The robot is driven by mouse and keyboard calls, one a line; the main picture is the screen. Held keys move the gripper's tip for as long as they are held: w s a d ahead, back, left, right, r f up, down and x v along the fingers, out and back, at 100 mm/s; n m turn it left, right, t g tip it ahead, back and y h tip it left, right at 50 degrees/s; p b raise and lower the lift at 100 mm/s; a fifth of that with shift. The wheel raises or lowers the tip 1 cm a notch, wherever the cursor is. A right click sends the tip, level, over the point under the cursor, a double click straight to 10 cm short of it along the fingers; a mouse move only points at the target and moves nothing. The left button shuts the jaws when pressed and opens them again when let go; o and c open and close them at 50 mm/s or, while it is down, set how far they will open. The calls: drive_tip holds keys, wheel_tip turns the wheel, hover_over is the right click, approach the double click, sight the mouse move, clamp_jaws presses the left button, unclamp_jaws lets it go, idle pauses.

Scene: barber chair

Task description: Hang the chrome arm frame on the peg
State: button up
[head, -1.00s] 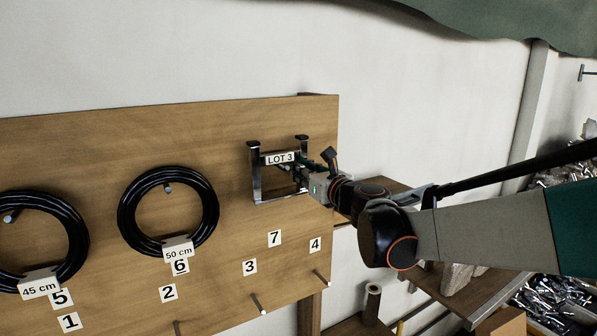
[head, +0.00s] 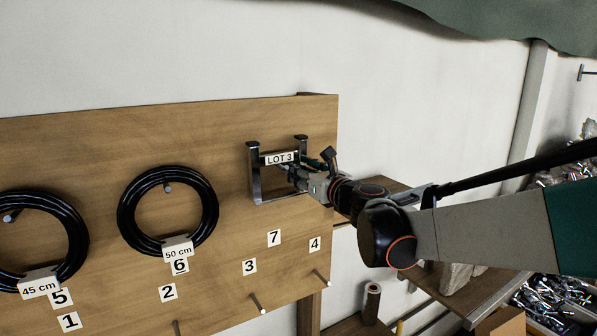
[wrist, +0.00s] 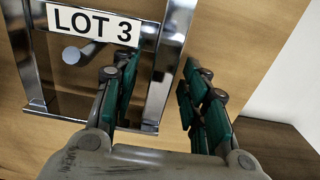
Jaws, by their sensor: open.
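The chrome arm frame (head: 256,182) stands upright against the wooden board, with dark pads on its upper ends and a white "LOT 3" label (head: 280,158). In the wrist view, the frame's right bar (wrist: 166,62) shows between the spread fingers. A round-ended peg (wrist: 72,55) shows inside the frame's opening, just below the label. The label hides where frame and peg might touch, so I cannot tell whether the peg bears it. My gripper (head: 312,168) is open at the frame's right side; it also shows in the wrist view (wrist: 158,95).
Two black hose coils (head: 121,215) (head: 75,240) hang at left with "50 cm" and "45 cm" tags. Bare pegs (head: 258,304) stick out along the board's lower part. A wooden shelf (head: 430,285) and metal parts (head: 560,300) lie at right.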

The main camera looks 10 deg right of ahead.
drive_tip(key=v, duration=1.2)
drive_tip(key=s+a+f+n+g+b, duration=0.2)
drive_tip(key=s+f+n+b, duration=0.35)
drive_tip(key=f, duration=0.45)
drive_tip(key=s+a+f+n+g+h+b, duration=0.15)
drive_tip(key=s+f+n+b, duration=0.25)
drive_tip(key=f+n+b, duration=0.4)
drive_tip(key=s+a+f+n+g+y+b, duration=0.1)
drive_tip(key=s+f+n+g+b, duration=0.3)
drive_tip(key=f, duration=0.7)
drive_tip(key=s+d+f+n+h+b, duration=0.2)
drive_tip(key=s+d+f+n+b, duration=0.1)
drive_tip(key=f, duration=0.5)
drive_tip(key=s+d+f+n+g+h+b, duration=0.1)
drive_tip(key=s+d+f+n+h+b, duration=0.1)
drive_tip(key=s+f+n+b, duration=0.4)
drive_tip(key=s+d+f+n+g+h+b, duration=0.1)
drive_tip(key=s+d+f+n+h+b, duration=0.1)
drive_tip(key=f+b, duration=0.6)
wheel_tip(320, 180, down, 3)
drive_tip(key=s+d+n, duration=0.1)
drive_tip(key=s+n, duration=0.1)
drive_tip(key=n, duration=0.1)
drive_tip(key=shift+s+d, duration=0.3)
drive_tip(key=shift+s, duration=0.1)
drive_tip(key=shift+f+h, duration=0.1)
drive_tip(key=shift+h, duration=0.15)
